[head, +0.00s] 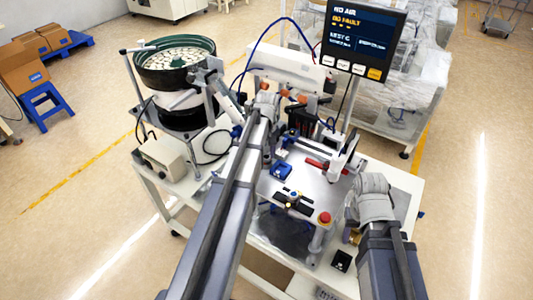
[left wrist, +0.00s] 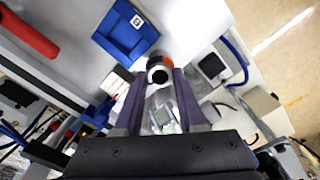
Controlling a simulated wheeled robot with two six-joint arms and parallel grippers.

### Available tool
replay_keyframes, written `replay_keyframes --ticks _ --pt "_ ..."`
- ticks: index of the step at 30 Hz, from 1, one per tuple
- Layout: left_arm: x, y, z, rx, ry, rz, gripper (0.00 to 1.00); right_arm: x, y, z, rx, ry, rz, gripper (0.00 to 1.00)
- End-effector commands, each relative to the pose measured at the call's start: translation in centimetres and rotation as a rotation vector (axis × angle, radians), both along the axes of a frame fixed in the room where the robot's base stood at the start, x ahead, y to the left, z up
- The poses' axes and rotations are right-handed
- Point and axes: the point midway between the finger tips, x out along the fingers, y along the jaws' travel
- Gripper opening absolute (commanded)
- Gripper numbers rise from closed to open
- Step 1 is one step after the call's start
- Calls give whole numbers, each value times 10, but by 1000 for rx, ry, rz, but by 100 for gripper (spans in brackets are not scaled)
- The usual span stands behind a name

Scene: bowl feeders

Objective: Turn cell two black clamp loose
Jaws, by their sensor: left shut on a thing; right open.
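My left gripper (head: 268,100) reaches to the back middle of the cell table. In the left wrist view my left gripper (left wrist: 158,95) is shut, its two dark fingers on either side of a round fitting (left wrist: 159,73) with a black end and an orange band. I cannot tell whether this fitting is part of the black clamp. Dark parts (head: 301,118) stand just right of the left gripper, too small to name surely. My right gripper (head: 353,214) is open at the right of the table; its fingers are mostly hidden by my wrist.
A blue block (head: 281,171) and a red handle (head: 318,163) lie on the metal plate; both show in the left wrist view. A bowl feeder (head: 175,62) stands left, a screen (head: 360,40) at the back. A red button (head: 324,218) is at the front.

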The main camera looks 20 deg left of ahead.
Motion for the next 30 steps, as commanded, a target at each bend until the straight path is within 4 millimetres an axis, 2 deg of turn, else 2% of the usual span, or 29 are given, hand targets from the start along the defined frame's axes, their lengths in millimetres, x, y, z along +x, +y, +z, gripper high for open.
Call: replay_keyframes --ticks 5,6,13,23,30 --pt "0 0 0 0 0 -1 0 0 0 0 0 0 0 50" --pt "0 0 0 0 0 -1 41 0 0 0 0 0 0 50" --pt "0 0 0 0 0 -1 67 0 0 0 0 0 0 50" --pt "0 0 2 0 0 -1 69 0 0 1 0 0 0 50" --pt "0 0 17 0 0 -1 69 0 0 17 0 0 -1 50"
